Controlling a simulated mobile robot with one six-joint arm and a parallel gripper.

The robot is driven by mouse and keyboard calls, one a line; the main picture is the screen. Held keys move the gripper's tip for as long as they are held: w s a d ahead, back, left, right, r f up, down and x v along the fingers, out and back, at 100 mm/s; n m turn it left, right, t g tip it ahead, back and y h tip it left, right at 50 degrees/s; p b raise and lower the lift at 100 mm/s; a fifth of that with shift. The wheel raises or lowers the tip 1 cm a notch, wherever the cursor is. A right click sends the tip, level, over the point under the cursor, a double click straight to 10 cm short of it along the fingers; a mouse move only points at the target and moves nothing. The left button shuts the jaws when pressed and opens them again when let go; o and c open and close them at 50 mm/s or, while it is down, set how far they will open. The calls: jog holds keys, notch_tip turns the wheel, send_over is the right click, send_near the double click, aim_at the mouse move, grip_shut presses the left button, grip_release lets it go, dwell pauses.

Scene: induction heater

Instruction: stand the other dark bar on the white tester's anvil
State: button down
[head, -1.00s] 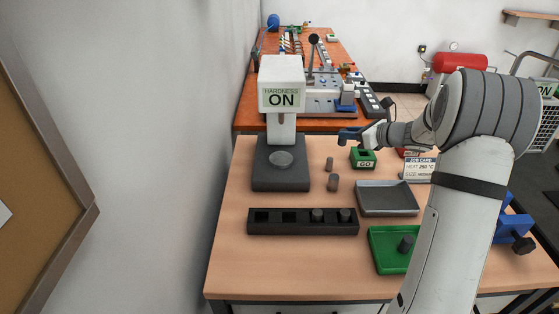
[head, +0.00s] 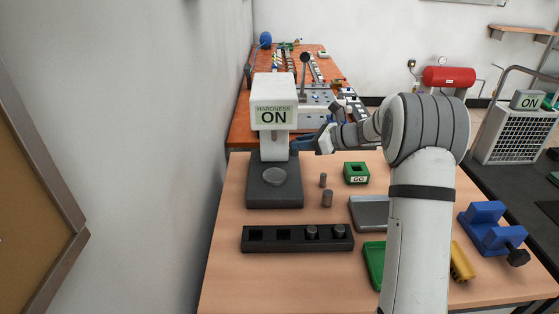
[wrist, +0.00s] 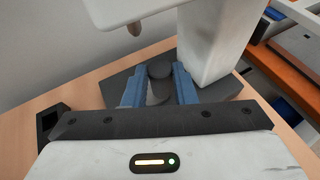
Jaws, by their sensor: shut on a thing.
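The white hardness tester (head: 274,105) stands at the table's back left, its sign reading ON, with a dark base (head: 260,200) and a round grey anvil (head: 274,176). My gripper (head: 298,143) reaches in from the right beside the tester's column. In the wrist view its blue fingers (wrist: 159,84) are shut on a dark bar (wrist: 160,70), seen by its round end. The tester's pointed tip (wrist: 135,29) hangs above and left of the bar.
A black rack (head: 297,239) holds two bars in its right holes. A green GO gauge (head: 356,173), a grey tray (head: 368,213), a green tray (head: 373,262) and a blue vise (head: 490,228) share the table.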

jog(key=a, duration=0.6)
notch_tip(320, 180, down, 6)
jog(key=shift+r+p, duration=0.1)
jog(key=shift+p, duration=0.45)
jog(key=shift+a+f, duration=0.2)
jog(key=shift+f, duration=0.45)
jog(key=shift+f, duration=0.45)
jog(key=c, duration=1.2)
grip_release()
jog(key=shift+r, duration=0.1)
